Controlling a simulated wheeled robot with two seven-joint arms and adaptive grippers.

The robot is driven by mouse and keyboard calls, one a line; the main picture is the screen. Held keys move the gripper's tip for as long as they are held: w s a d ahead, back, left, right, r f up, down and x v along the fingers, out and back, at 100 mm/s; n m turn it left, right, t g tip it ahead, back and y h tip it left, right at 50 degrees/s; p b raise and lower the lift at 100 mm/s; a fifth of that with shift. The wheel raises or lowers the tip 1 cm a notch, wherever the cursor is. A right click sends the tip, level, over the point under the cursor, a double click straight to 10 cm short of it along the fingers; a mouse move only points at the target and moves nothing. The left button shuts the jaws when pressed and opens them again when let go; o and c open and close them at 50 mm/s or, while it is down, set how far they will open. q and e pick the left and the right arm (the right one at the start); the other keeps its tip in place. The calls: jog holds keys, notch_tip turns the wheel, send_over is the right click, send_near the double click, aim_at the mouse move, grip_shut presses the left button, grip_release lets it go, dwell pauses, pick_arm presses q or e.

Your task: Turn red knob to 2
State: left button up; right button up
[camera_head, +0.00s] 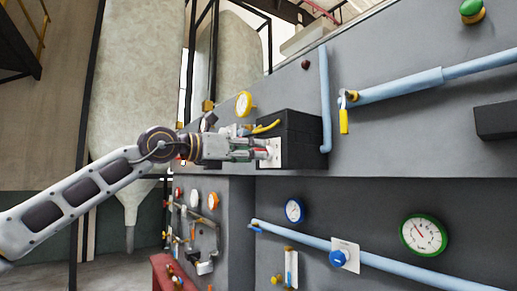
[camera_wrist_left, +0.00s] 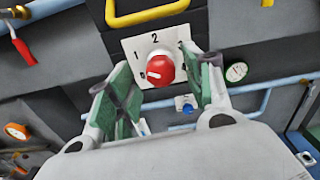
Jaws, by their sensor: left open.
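The red knob (camera_wrist_left: 161,70) sits on a white plate (camera_wrist_left: 132,45) marked 1, 2 and 3 in the left wrist view. Its white mark faces left and slightly down, below the 1, away from the 2 at the top. My left gripper (camera_wrist_left: 160,92) is open, with one green-padded finger on each side of the knob; I cannot tell if either touches it. In the head view the left gripper (camera_head: 262,150) is right at the plate (camera_head: 274,153) on the black box, and the knob is mostly hidden by the fingers. My right gripper is not in view.
The black box (camera_head: 298,138) stands out from the grey panel. A yellow handle (camera_wrist_left: 146,14) lies just above the plate. Blue pipes (camera_head: 400,90) cross the panel at right. A blue knob (camera_head: 338,258) and a green-rimmed gauge (camera_head: 423,235) are below.

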pick_arm(q)
jog(key=shift+p+x, duration=0.4)
jog(key=shift+x, duration=1)
jog(key=shift+c, duration=1)
jog(key=c, duration=0.8)
